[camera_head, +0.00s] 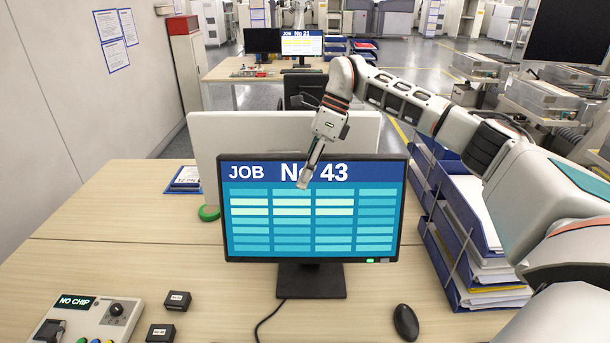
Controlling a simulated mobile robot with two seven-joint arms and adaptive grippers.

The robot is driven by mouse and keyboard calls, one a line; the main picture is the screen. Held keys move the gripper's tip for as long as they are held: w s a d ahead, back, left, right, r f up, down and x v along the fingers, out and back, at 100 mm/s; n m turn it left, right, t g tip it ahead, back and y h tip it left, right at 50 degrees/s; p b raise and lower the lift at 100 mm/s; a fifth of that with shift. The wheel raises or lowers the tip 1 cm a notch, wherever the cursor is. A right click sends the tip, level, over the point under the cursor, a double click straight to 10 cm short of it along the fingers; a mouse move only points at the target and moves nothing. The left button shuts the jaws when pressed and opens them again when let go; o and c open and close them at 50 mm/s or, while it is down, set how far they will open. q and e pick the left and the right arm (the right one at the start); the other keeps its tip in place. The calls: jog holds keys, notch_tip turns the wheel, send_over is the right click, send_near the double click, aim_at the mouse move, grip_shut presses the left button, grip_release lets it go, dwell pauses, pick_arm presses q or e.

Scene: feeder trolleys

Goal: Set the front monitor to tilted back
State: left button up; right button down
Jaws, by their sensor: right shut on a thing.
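The front monitor (312,230) stands on a black base (311,283) in the middle of the desk, its lit screen reading "JOB No 43" and facing me. It looks close to upright; its exact tilt is hard to judge. My right arm reaches in from the right, and its gripper (304,181) points down over the monitor's top edge, left of the "43". The gripper is shut on the front monitor at that edge, and one finger lies in front of the screen. The other finger is hidden. My left gripper is not in view.
A pale panel (215,135) stands behind the monitor. Blue paper trays (450,215) stand at right, under my right arm. A black mouse (405,322), a control box (90,318) and two small black blocks (160,333) lie near the front. Bare desk lies left of the monitor.

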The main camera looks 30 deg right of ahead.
jog(key=shift+w+d+r, duration=0.2)
jog(key=shift+w+d, duration=0.15)
jog(key=c, duration=1.8)
grip_release()
jog(key=shift+c, duration=0.2)
jog(key=shift+o, duration=0.6)
jog(key=shift+w+f, duration=0.15)
jog(key=shift+f, duration=0.1)
jog(key=shift+a, duration=0.1)
jog(key=v, duration=1.2)
jog(key=shift+s, duration=0.25)
